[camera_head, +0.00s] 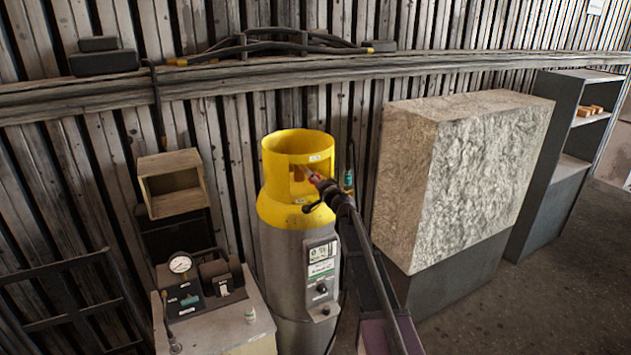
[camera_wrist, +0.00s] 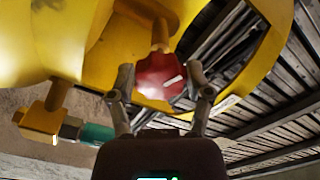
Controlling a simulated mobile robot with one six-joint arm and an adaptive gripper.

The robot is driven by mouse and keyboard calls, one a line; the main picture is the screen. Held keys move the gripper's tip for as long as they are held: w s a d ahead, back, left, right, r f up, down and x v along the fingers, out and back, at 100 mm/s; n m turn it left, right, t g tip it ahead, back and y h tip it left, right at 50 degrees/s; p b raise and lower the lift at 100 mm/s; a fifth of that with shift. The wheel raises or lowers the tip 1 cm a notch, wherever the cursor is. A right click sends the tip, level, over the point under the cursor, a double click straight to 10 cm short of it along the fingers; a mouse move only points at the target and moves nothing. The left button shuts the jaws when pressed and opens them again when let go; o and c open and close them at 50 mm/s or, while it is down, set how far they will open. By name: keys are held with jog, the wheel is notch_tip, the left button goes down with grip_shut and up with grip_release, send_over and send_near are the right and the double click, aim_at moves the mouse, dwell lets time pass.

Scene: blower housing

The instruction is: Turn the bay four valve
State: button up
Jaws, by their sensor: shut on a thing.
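The valve is a red round knob (camera_wrist: 160,76) with a white mark, set inside the yellow collar (camera_head: 285,142) of a tall grey cylinder (camera_head: 284,262). In the wrist view my gripper (camera_wrist: 160,82) has one finger at each side of the red knob and is shut on it. In the head view my gripper (camera_head: 316,180) reaches into the collar's opening from the right, and the knob is small there. The bay number is not readable on the small labels.
A panel with a dial (camera_head: 321,268) is on the cylinder's front. A bench with a gauge (camera_head: 180,263) stands left, below a wooden box (camera_head: 172,183). A large stone block (camera_head: 470,165) stands right. A yellow fitting with a teal part (camera_wrist: 92,133) lies left of my gripper in the wrist view.

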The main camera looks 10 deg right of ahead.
jog(key=m, duration=0.7)
jog(key=shift+w+r, duration=0.1)
jog(key=m, duration=0.6)
jog(key=shift+m, duration=0.3)
jog(key=o, duration=1.1)
jog(key=shift+o, duration=0.2)
jog(key=v, duration=1.2)
